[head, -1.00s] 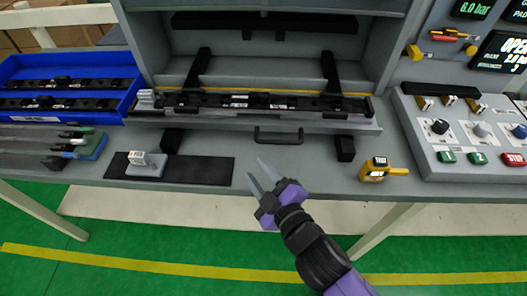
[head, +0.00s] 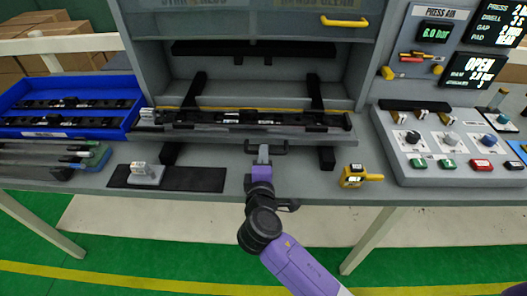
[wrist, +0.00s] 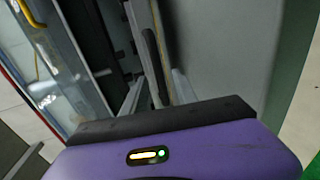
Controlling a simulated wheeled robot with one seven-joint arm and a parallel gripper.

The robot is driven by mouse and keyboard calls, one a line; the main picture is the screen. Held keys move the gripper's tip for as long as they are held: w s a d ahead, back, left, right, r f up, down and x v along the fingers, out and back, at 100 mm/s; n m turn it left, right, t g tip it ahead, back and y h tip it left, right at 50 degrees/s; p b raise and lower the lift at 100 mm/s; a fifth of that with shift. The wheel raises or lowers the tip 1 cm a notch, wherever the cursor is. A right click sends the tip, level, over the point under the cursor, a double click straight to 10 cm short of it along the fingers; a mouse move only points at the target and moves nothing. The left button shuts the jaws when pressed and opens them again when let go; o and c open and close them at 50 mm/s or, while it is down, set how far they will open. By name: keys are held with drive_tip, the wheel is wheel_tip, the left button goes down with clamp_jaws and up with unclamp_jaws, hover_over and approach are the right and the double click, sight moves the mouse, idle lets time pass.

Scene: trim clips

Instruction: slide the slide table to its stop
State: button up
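The slide table (head: 215,135) is a grey plate under the press opening, carrying a long black trim strip (head: 245,119). It sticks out at the front of the opening, above two black rails. A dark bar handle (head: 284,149) is on its front edge. My gripper (head: 263,150) is at this handle in the head view, pointing away from me. In the wrist view the dark handle bar (wrist: 153,62) lies between my two grey fingers (wrist: 158,92), which look apart with some gap beside the bar. Contact with the handle cannot be told.
A blue bin (head: 62,122) with black strips stands at the left. A small clip block on a grey base (head: 146,174) rests on a dark mat (head: 198,178). A yellow tester (head: 355,178) is right of the handle, and a button panel (head: 440,150) stands farther right.

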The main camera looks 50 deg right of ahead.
drive_tip(key=shift+x, duration=1.5)
clamp_jaws()
